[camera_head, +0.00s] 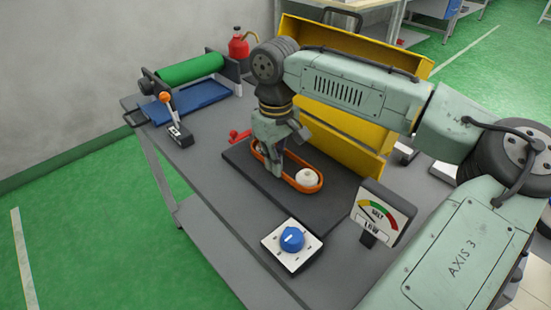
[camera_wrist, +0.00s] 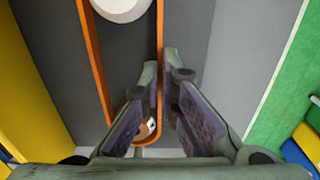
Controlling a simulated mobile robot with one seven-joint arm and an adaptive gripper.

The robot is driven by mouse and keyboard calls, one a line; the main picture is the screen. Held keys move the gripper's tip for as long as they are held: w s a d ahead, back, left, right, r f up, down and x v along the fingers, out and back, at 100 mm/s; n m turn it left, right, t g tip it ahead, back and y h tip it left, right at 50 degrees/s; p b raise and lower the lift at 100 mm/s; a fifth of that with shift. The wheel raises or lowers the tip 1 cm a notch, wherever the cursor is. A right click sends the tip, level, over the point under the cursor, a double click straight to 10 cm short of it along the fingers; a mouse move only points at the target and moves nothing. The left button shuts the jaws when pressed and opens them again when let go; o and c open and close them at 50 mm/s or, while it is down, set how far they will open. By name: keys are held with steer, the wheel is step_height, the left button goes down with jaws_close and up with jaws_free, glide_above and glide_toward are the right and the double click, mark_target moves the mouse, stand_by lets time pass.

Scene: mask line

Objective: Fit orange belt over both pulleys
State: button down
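The orange belt (camera_head: 308,189) is a long loop around the white pulley (camera_head: 306,177) at its near right end in the head view. Whether it is seated on that pulley is unclear. My gripper (camera_head: 277,172) points down at the belt's left part. In the wrist view, the belt's right strand (camera_wrist: 160,30) passes between my gripper's closely spaced fingertips (camera_wrist: 161,65), which look shut on it. The white pulley (camera_wrist: 122,8) is at the top, inside the loop. A small white and brown part (camera_wrist: 149,126) shows inside the other end, mostly hidden by a finger; I cannot tell whether it is the second pulley.
The dark base plate (camera_head: 335,205) lies on the grey table (camera_head: 215,205). A yellow panel (camera_head: 345,125) stands behind. A lever (camera_head: 172,115) and a green roller (camera_head: 190,69) stand left.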

steer(key=shift+f, duration=0.15)
steer(key=c, duration=1.7)
jaws_free()
step_height(320, 180, up, 12)
steer(key=shift+r, duration=0.1)
